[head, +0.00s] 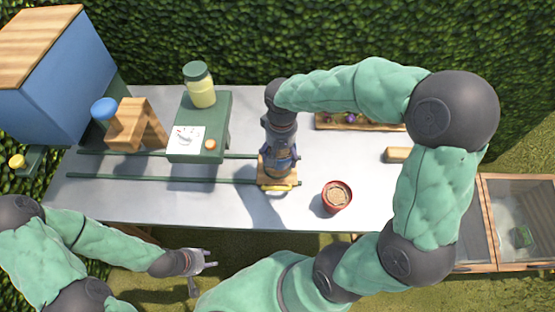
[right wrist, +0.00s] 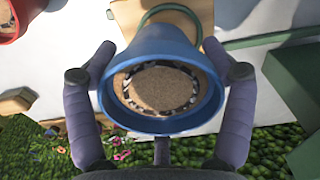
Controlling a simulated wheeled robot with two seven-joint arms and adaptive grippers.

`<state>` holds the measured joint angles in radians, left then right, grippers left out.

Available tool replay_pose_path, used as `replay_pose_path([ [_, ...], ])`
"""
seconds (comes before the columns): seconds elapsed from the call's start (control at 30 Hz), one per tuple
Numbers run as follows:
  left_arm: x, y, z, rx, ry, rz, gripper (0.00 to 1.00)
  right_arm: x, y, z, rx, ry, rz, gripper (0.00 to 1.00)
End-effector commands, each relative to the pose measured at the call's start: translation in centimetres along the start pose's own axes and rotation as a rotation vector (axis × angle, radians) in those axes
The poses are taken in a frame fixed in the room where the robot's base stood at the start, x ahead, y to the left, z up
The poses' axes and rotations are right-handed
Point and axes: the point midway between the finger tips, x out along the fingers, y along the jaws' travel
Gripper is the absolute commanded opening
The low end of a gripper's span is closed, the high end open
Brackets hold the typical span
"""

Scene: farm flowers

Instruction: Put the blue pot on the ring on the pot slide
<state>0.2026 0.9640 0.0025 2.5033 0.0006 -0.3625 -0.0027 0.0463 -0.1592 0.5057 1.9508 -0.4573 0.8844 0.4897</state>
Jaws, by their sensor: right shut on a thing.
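The blue pot (right wrist: 165,45), filled with brown soil, is between the two fingers of my right gripper (right wrist: 160,95), which is shut on it. In the head view my right gripper (head: 279,160) points down over the pot slide (head: 263,170), a wooden carriage with a yellow handle (head: 279,188) on green rails. The green ring (right wrist: 150,12) shows past the far end of the pot in the right wrist view. I cannot tell whether the pot touches the ring. In the head view the gripper mostly hides the pot. My left gripper (head: 203,262) is open and empty, off the table's front edge.
A red pot (head: 337,197) with soil stands right of the slide. A green stand (head: 218,140) with a jar (head: 200,86) and a wooden arch (head: 135,125) are to the left. A wooden block (head: 397,155) and flower tray (head: 350,121) lie to the right.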

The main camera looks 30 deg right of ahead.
Motion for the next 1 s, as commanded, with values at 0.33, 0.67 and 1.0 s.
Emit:
replay_pose_path([
  [0.33, 0.9, -0.3, -0.1, 0.0, 0.0, 0.0, 0.4, 2.1, -0.6, -1.6, 0.0, 0.001, 0.001, 0.39],
  [0.67, 1.8, -0.6, -0.1, 0.0, 0.0, 0.0, 0.4, 4.9, -0.5, -1.6, 0.002, 0.003, -0.001, 0.39],
  [1.0, 1.9, -0.7, -0.1, 0.0, 0.0, 0.0, 0.4, 5.2, -0.5, -1.6, 0.001, 0.001, 0.0, 0.97],
])
